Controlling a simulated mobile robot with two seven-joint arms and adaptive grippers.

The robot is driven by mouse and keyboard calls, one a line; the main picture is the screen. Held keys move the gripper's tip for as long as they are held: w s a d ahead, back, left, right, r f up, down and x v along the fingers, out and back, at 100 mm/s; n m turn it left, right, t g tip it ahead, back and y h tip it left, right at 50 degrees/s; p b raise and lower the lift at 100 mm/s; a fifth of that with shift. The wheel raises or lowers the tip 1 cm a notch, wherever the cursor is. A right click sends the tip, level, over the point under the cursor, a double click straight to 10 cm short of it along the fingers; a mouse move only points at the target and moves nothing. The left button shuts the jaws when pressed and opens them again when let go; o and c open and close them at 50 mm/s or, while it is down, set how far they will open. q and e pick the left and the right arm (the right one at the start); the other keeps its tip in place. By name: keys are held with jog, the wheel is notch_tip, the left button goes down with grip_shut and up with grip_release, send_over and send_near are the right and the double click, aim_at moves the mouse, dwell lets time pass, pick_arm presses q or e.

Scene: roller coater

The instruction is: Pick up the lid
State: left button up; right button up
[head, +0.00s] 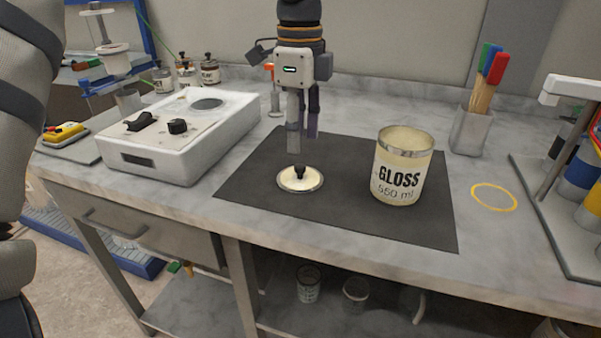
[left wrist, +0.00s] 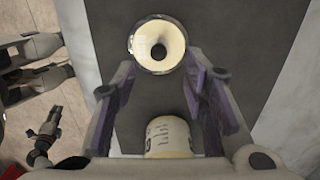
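The lid is a round cream disc with a pale rim (head: 289,184) and a black knob (head: 299,172), lying flat on the dark mat (head: 345,213). The lid also shows in the left wrist view (left wrist: 145,42). My left gripper (head: 302,143) points down just above the lid, its fingers apart and empty. In the left wrist view the open gripper (left wrist: 160,83) has purple finger pads on either side, with the knob beyond the fingertips. I see no contact with the lid.
An open cream GLOSS can (head: 402,167) stands upright on the mat, right of the lid. A white device (head: 180,132) with black knobs stands to the left. A yellow ring (head: 476,190), a brush holder (head: 467,133) and a rack (head: 545,187) are to the right.

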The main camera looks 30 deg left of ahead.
aim_at(300, 166)
pick_arm(q)
notch_tip(300, 166, down, 6)
jog(key=shift+s+f, duration=0.1)
jog(key=c, duration=0.9)
jog(key=shift+c, duration=0.2)
